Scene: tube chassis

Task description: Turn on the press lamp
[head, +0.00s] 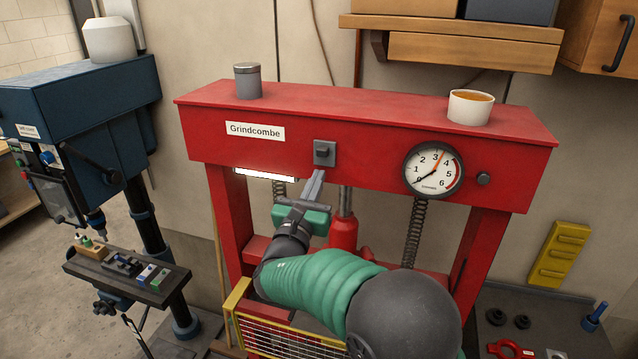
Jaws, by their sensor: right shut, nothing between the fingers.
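The red press (370,128) stands in front of me with a "Grindcombe" label on its top beam. A small dark grey switch (324,153) sits on the beam's front face. A bright white lamp strip (266,175) shows under the beam at the left and looks lit. My right gripper (318,174) is shut and empty, its fingers pointing up just below the switch. I cannot tell whether the fingertips touch the switch. My left gripper is not in view.
A gauge (433,169) and a dark knob (484,178) sit right of the switch. A grey canister (248,81) and a white cup (470,106) stand on the beam. A blue drill press (85,100) is at the left. A yellow guard (238,300) is below my arm.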

